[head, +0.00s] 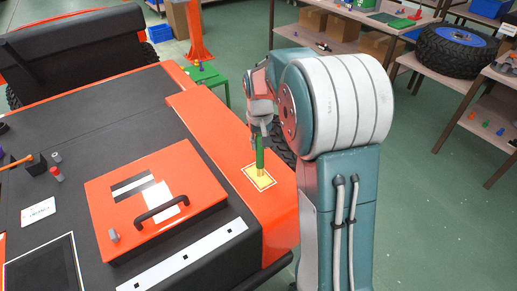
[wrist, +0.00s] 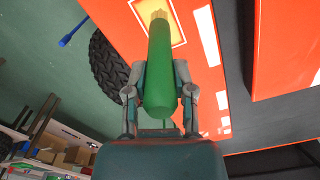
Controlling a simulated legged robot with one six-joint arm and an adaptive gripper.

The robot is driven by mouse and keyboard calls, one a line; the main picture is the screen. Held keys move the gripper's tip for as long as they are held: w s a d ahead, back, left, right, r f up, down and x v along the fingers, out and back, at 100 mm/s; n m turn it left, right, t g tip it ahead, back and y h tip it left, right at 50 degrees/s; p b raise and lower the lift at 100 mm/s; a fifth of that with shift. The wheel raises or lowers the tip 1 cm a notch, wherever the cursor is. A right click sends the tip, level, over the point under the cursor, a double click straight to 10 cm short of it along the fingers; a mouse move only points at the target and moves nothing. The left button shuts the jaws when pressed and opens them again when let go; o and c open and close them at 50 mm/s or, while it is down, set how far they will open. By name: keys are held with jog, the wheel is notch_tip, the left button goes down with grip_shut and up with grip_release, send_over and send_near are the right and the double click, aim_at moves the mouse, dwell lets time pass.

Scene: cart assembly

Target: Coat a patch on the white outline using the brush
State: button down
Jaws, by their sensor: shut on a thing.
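The brush has a green handle (head: 260,150) and stands nearly upright, bristle end down. My gripper (head: 262,124) is shut around the upper part of the handle, above the orange side panel of the cart. The white outline (head: 272,185) is a small rectangle on that panel, and yellow shows inside it. The brush tip is at or just above the yellow area; I cannot tell if it touches. In the wrist view the handle (wrist: 160,85) lies between both fingers (wrist: 160,76), with pale bristles over the outline (wrist: 184,36), partly hiding it.
An orange box lid (head: 110,200) with a black handle (head: 160,207) lies left of the outline on the dark cart top (head: 90,110). Small parts and a white card (head: 38,211) lie at far left. Shelves with a tire (head: 450,50) stand at the back right.

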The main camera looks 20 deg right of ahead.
aim_at(257, 136)
jog(key=shift+a+r, duration=0.1)
jog(key=shift+r, duration=0.4)
jog(key=shift+a+r, duration=0.2)
jog(key=shift+r, duration=1.3)
jog(key=shift+a, duration=0.1)
